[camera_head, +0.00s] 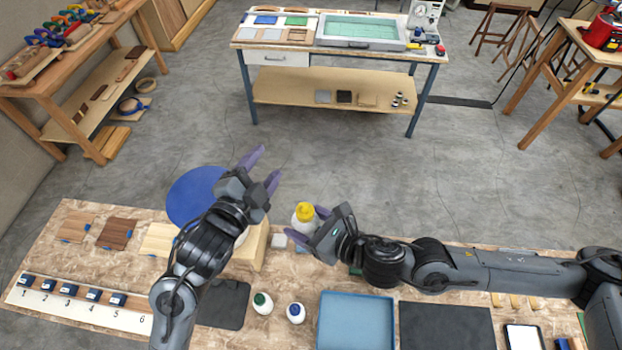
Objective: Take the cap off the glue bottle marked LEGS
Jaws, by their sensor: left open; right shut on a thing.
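A white glue bottle with a yellow cap (304,213) is held upright in my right gripper (308,232), above the far edge of the workbench. The cap is on the bottle. I cannot read its label. My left gripper (262,171) is open and empty, up and to the left of the bottle and apart from it. Two more white bottles stand on the bench, one with a green cap (262,303) and one with a blue cap (296,313). Their labels are not readable either.
A blue disc (193,196) and a pale wooden block (254,246) are near my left arm. A blue tray (355,322), a dark mat (446,327) and a numbered strip (75,309) lie on the bench.

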